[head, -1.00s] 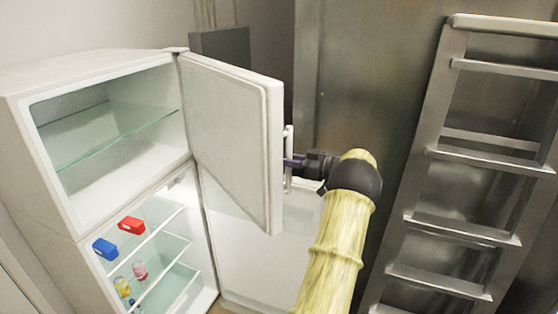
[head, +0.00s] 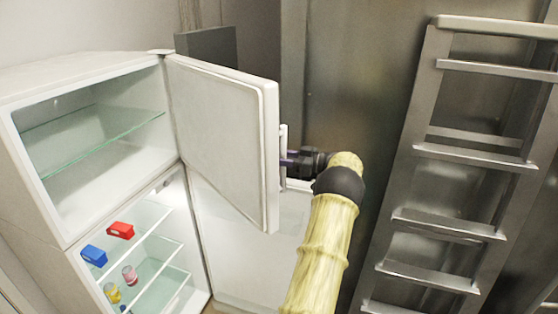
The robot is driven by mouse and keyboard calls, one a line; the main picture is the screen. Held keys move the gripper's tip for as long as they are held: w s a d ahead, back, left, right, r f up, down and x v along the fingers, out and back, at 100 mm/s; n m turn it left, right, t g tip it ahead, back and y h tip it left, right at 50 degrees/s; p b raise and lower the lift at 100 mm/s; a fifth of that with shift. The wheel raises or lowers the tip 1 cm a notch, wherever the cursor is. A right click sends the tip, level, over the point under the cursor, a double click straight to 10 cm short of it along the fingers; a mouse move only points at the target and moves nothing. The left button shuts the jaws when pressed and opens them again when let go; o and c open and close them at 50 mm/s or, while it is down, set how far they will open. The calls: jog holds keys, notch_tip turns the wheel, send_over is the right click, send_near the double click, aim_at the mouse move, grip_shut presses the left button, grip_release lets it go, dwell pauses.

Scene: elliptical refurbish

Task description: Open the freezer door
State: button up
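The white fridge-freezer (head: 50,185) stands at the left. Its upper freezer door (head: 222,140) is swung wide open, showing the empty freezer compartment (head: 95,140) with a glass shelf. The door's white handle (head: 283,140) is at its free edge, on the outer side. My gripper (head: 287,158) is at that handle, on the door's right. Its fingers are partly hidden by the handle and door edge, so I cannot tell whether they are closed on it.
The lower fridge door (head: 240,250) is also open. The fridge section holds a red item (head: 120,230), a blue item (head: 94,255) and small glasses. A metal ladder (head: 430,150) leans at the right by a metal wall (head: 350,90).

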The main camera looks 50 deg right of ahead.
jog(key=b+v, duration=0.7)
jog(key=v, duration=1.1)
jog(key=shift+b, duration=0.35)
jog(key=shift+f, duration=0.15)
jog(key=shift+s, duration=0.1)
